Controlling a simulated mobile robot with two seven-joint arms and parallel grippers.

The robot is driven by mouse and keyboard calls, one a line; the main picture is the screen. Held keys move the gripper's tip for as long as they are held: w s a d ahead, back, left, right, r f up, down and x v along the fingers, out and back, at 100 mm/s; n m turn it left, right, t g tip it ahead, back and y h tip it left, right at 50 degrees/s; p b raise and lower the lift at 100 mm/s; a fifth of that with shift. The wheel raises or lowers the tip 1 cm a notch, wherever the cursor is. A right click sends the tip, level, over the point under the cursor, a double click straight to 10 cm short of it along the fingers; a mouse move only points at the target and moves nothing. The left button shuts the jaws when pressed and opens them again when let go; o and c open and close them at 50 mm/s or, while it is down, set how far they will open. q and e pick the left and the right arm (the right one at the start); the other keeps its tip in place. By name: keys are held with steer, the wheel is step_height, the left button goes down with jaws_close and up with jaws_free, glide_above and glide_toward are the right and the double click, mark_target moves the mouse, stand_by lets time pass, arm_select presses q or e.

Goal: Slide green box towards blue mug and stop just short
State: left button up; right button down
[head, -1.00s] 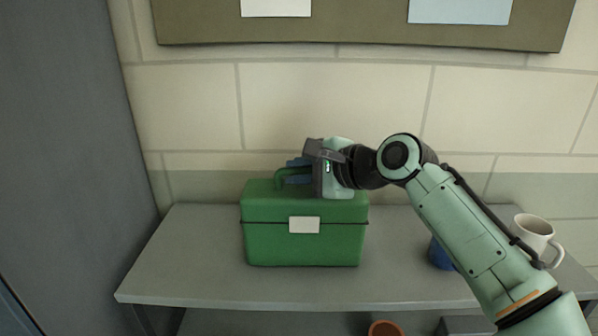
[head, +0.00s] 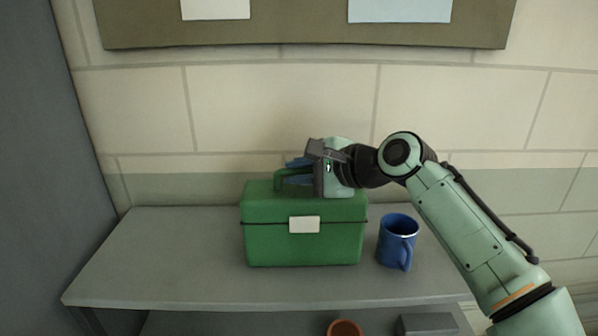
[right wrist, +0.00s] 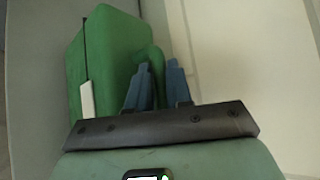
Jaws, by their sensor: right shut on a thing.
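The green box (head: 265,243) stands upright on the grey shelf (head: 160,255), with a white label on its front and a handle (head: 281,178) on top. My right gripper (head: 297,165) is shut on that handle from the right. The right wrist view shows its blue fingers (right wrist: 158,72) at the handle, beside the box (right wrist: 112,60). The blue mug (head: 393,240) stands upright just right of the box, with a narrow gap between them. Its handle faces the front. My left gripper is not in view.
The left half of the shelf top is clear. A terracotta pot (head: 344,328) and a grey item (head: 426,324) are below. A wall stands behind.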

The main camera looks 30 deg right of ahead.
steer(key=shift+s+d, duration=0.15)
steer(key=shift+d, duration=0.2)
steer(key=c, duration=1)
jaws_free()
steer(key=shift+o, duration=0.2)
steer(key=shift+f, duration=0.1)
steer(key=v, duration=1.3)
steer(key=shift+s+r, duration=0.15)
steer(key=shift+r, duration=0.15)
